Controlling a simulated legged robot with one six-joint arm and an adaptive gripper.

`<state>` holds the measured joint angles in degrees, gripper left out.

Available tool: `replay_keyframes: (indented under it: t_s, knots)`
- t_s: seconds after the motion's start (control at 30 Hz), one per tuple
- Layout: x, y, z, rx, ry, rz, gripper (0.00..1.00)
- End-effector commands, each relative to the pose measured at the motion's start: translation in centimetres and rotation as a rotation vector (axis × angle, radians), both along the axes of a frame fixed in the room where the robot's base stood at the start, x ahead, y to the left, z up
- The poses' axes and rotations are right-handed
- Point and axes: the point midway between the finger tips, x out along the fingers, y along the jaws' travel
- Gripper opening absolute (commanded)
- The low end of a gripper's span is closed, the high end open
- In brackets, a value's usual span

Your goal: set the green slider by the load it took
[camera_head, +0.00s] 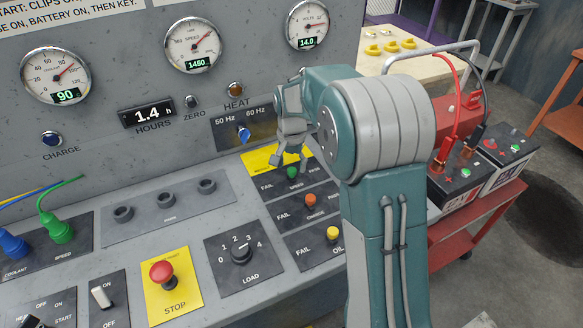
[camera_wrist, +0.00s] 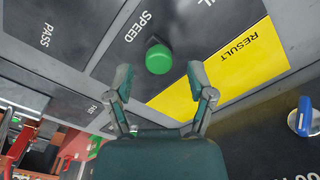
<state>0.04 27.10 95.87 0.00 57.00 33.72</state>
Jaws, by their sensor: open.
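The green slider (camera_head: 292,172) sits on a dark plate under the yellow RESULT label (camera_head: 262,157), about midway between FAIL and PASS. In the wrist view the green slider's round knob (camera_wrist: 159,59) is just beyond my fingertips, near the word SPEED. My gripper (camera_head: 288,158) is over the slider, pointing down, with its fingers apart and nothing held. In the wrist view the gap between my fingers (camera_wrist: 158,82) lines up with the knob. The LOAD dial (camera_head: 241,252) is marked up to 4; I cannot read its pointer surely.
An orange slider (camera_head: 310,201) and a yellow slider (camera_head: 333,233) stand on plates nearer the front. A blue 50/60 Hz switch (camera_head: 243,134) stands close behind. Gauges read 90, 1450 and 14.0. A red STOP button (camera_head: 162,272) is at front left; clipped batteries (camera_head: 460,178) stand right.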

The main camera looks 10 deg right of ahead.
Motion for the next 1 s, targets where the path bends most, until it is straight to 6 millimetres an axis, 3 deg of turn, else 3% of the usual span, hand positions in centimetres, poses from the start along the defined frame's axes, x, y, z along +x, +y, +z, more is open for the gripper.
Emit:
replay_keyframes:
  t_s: [0.13, 0.43, 0.47, 0.6, 0.83, 1.0]
  knots:
    - [-0.1, 0.0, -1.3, 0.001, 0.001, 0.0, 0.7]
    - [0.0, 0.0, -1.6, 0.0, 0.0, 0.0, 0.7]
    - [0.0, 0.0, -1.6, 0.0, 0.0, 0.0, 0.61]
    - [0.0, 0.0, -1.6, 0.0, 0.0, 0.0, 0.0]
    - [0.1, -0.2, -1.7, 0.0, 0.0, 0.0, 0.0]
    - [0.6, -2.3, -1.7, 0.0, -0.001, -0.004, 0.0]
